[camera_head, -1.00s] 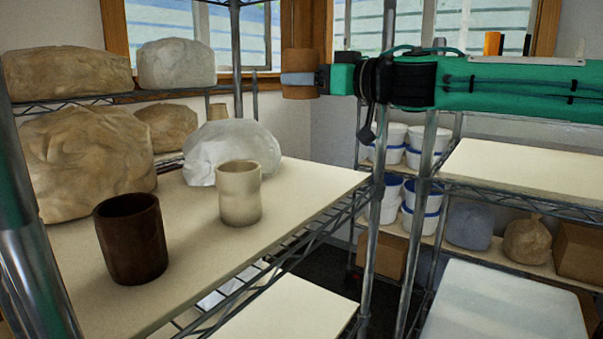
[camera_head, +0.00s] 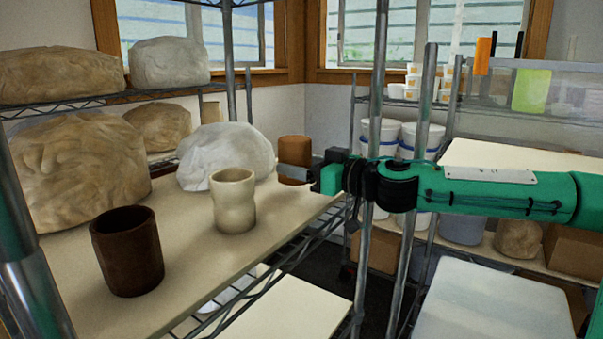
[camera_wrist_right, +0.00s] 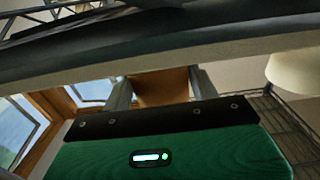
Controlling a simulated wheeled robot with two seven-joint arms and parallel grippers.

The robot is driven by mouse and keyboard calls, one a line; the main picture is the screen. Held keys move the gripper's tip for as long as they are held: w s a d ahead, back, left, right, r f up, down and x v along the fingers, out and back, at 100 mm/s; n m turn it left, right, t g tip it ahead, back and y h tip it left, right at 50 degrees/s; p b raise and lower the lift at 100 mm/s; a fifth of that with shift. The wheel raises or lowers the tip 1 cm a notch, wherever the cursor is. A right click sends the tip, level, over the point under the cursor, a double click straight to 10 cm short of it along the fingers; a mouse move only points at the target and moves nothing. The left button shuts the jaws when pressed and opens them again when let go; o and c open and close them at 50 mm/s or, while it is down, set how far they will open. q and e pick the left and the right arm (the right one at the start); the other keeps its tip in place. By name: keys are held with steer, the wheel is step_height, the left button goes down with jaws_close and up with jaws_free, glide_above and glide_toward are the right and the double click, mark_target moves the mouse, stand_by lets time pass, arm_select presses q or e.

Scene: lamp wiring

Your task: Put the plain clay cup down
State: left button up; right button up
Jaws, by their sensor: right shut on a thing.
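The plain clay cup (camera_head: 294,149), orange-brown, is in my right gripper (camera_head: 297,172) at the far right end of the cream shelf board (camera_head: 185,205). It looks upright. The fingers cross in front of its lower part. I cannot tell whether its base touches the board. My left gripper is not in view.
A cream cup (camera_head: 233,200) and a dark brown cup (camera_head: 128,250) stand on the same board. A white wrapped lump (camera_head: 225,155) and a big clay lump (camera_head: 80,172) lie behind them. Metal posts (camera_head: 372,130) stand close to my right arm.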

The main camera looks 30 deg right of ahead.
mark_target(312, 194)
steer(key=shift+d+f, duration=0.1)
steer(key=shift+f, duration=1)
steer(key=shift+f, duration=0.1)
steer(key=o, duration=1.1)
steer(key=shift+o, duration=0.2)
steer(key=shift+r, duration=0.2)
steer(key=shift+s, duration=0.15)
steer(key=shift+s+d+p, duration=0.35)
steer(key=shift+s+d, duration=0.05)
steer(key=shift+s, duration=0.6)
